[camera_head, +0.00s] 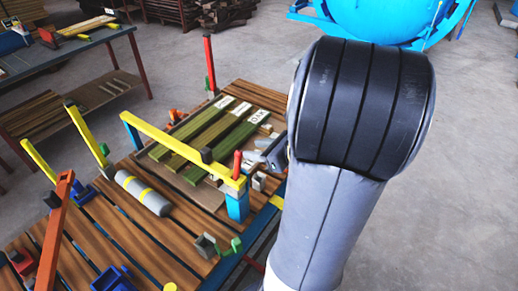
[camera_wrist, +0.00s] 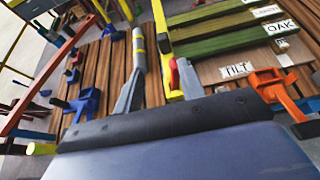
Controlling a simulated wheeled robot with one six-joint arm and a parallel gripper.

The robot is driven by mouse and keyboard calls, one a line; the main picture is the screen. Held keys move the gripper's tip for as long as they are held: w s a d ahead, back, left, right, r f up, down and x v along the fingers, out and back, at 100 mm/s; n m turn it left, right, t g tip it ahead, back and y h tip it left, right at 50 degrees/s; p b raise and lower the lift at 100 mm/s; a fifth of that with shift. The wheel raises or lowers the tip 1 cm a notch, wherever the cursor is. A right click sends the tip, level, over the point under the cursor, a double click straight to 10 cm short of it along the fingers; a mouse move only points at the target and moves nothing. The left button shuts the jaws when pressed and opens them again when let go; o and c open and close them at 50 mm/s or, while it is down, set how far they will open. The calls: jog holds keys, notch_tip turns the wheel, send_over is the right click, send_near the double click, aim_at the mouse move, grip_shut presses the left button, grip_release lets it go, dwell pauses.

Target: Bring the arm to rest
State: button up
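My arm fills the right of the head view, a large dark grey joint above a lighter grey link. My gripper (camera_head: 268,153) shows only in part there, beside the arm at the right edge of the wooden slatted workbench (camera_head: 95,230). In the wrist view my gripper (camera_wrist: 160,70) has its two grey fingers spread apart, with nothing seen held between them. A red-handled clamp (camera_wrist: 173,75) shows close to the right finger; whether they touch I cannot tell. The rest of the gripper is hidden behind the arm in the head view.
A yellow clamp bar (camera_head: 180,145) spans the bench near my gripper. Green planks (camera_head: 215,135) and a grey cylinder (camera_head: 145,193) with yellow bands lie there. Upright clamps line the bench edges. A blue autoclave (camera_head: 375,15) stands behind my arm. Grey floor (camera_head: 470,180) at right is clear.

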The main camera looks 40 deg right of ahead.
jog(key=shift+s, duration=0.15)
dwell(0.5)
jog(key=x, duration=1.2)
jog(key=shift+f, duration=0.25)
jog(key=shift+f, duration=0.1)
